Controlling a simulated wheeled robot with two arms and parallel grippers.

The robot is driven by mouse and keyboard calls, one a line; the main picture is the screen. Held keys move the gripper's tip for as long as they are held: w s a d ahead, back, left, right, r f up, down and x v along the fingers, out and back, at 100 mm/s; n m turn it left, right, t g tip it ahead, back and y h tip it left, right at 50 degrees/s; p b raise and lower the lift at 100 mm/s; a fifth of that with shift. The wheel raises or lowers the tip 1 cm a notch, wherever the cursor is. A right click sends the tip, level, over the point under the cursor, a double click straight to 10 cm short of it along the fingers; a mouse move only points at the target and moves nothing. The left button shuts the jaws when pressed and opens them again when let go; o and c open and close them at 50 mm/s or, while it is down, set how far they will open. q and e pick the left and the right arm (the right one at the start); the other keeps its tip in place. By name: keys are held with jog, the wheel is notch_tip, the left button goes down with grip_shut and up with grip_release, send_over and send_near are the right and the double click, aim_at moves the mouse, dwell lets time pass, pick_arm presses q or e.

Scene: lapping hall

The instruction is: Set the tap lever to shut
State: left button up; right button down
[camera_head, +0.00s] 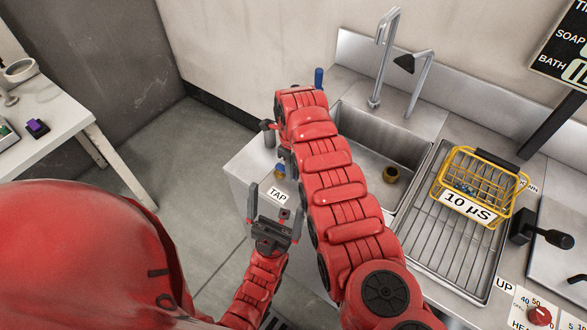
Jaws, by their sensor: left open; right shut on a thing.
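A label reading TAP (277,195) is on the counter's front left corner. Just behind it is a small blue and brass-coloured tap fitting (280,171). A blue upright handle (319,78) shows past the end of my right arm; I cannot tell whether it belongs to the tap lever. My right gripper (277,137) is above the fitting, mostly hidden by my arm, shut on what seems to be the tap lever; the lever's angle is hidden. My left gripper (274,208) is open and empty, lower down near the TAP label.
A yellow wire basket (480,180) stands on the draining rack (458,245). Open floor lies left of the counter.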

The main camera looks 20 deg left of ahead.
jog(key=c, duration=0.7)
grip_release()
jog(key=shift+r+b, duration=1.25)
jog(key=shift+r, duration=7.45)
